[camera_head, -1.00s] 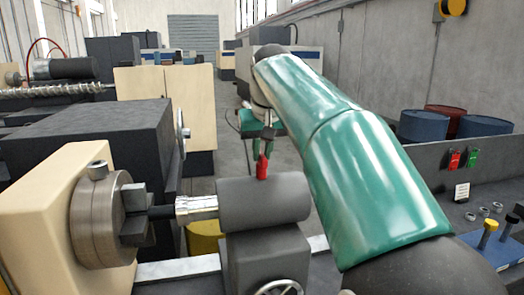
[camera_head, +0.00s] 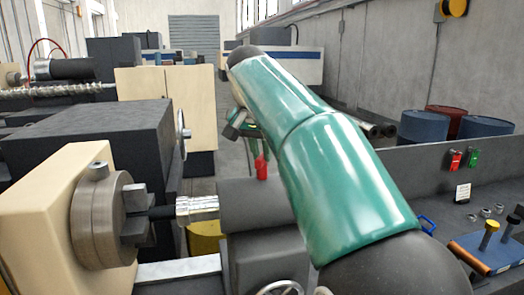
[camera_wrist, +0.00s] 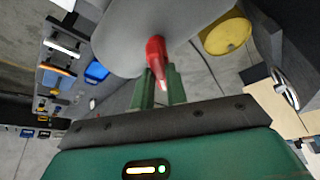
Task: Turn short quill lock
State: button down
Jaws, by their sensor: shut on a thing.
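The short quill lock (camera_head: 261,168) is a small red lever standing on top of the grey tailstock barrel (camera_head: 245,203). It also shows in the wrist view (camera_wrist: 156,62), at the edge of the grey barrel. My green gripper (camera_wrist: 161,78) has its two fingers on either side of the red lever and is shut on it. In the head view my gripper is just above and behind the lever, partly hidden by my green arm. The arm also covers the right end of the barrel.
A lathe chuck (camera_head: 100,220) is at left, facing the chrome quill (camera_head: 197,209). A handwheel (camera_head: 280,288) is below the barrel. Blue drums (camera_head: 423,126) stand at right.

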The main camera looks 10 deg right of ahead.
jog(key=m, duration=0.2)
jog(key=m+g+h, duration=0.1)
jog(key=m, duration=0.1)
jog(key=m+g, duration=0.1)
jog(key=m, duration=0.1)
jog(key=shift+w+a+f+h, duration=0.2)
jog(key=shift+w+f+h, duration=0.05)
jog(key=shift+h, duration=0.05)
jog(key=m+g, duration=0.1)
jog(key=m, duration=0.1)
jog(key=m+g, duration=0.1)
jog(key=m, duration=0.2)
jog(key=shift+w, duration=0.1)
jog(key=shift+m, duration=0.4)
jog(key=c, duration=1.5)
grip_release()
jog(key=shift+o, duration=0.5)
jog(key=shift+r, duration=0.15)
